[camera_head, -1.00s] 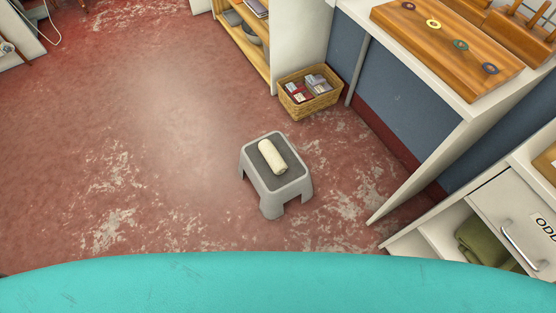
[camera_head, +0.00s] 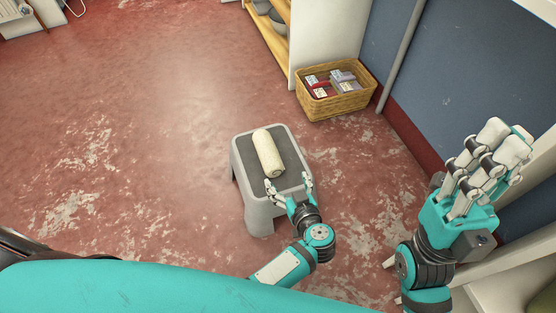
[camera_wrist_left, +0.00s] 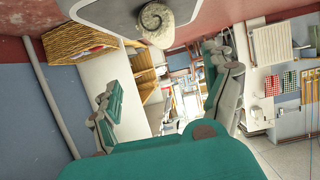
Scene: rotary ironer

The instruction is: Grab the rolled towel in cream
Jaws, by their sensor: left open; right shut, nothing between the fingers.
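The cream rolled towel (camera_head: 268,153) lies on the dark top of a grey step stool (camera_head: 241,165) in the head view. In the left wrist view, the towel's spiral end (camera_wrist_left: 156,22) shows at the top, beyond my open fingers. My left gripper (camera_head: 288,182) is open at the stool's near edge, with its fingers pointing at the towel's near end. A gap lies between the fingertips and the towel. My right gripper (camera_head: 504,139) is shut and empty, raised at the right, well away from the stool.
A wicker basket (camera_head: 351,103) with small packets stands on the floor behind the stool, beside a white shelf unit (camera_head: 327,38). A blue wall (camera_head: 430,75) and grey post close off the right. The red floor (camera_head: 130,110) left of the stool is clear.

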